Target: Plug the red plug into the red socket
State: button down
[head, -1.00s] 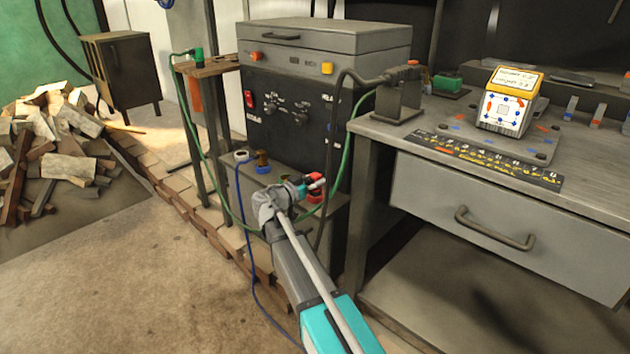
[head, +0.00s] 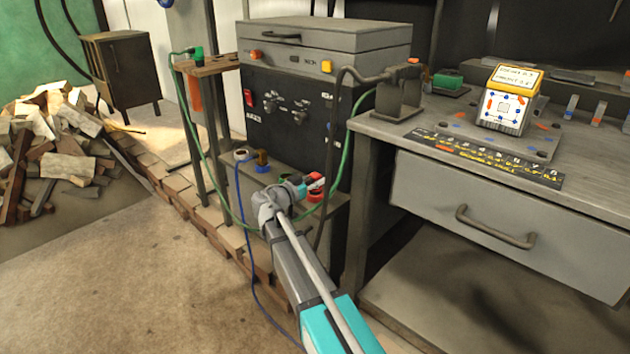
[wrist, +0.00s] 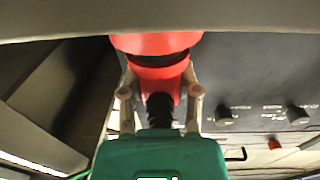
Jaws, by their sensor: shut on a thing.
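My gripper (head: 309,184) is low beside the grey electrical cabinet and is shut on the red plug (head: 315,180). In the wrist view, its two pale fingertips (wrist: 160,91) flank the red plug (wrist: 160,76), with a black ribbed cable boot below. A wider red part (wrist: 155,43) lies just beyond the plug, past a dark band. The red socket (head: 315,196) shows as a red ring on the low ledge, just below and right of the plug in the head view. Whether the plug touches or enters the socket I cannot tell.
A blue socket (head: 262,168) with a blue cable is left on the ledge. A green plug (head: 197,53) and cable stand at the small side table. The grey cabinet (head: 285,130) rises behind. The workbench (head: 480,215) closes off the right.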

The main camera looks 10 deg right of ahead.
jog(key=shift+f+b, duration=0.35)
jog(key=shift+f, duration=0.05)
jog(key=c, duration=0.6)
grip_release()
jog(key=shift+s+a, duration=0.1)
jog(key=shift+a, duration=0.05)
jog(key=v, duration=1)
jog(key=shift+s+a, duration=0.2)
jog(key=shift+a, duration=0.05)
dwell(0.4)
jog(key=shift+s, duration=0.1)
dwell(0.5)
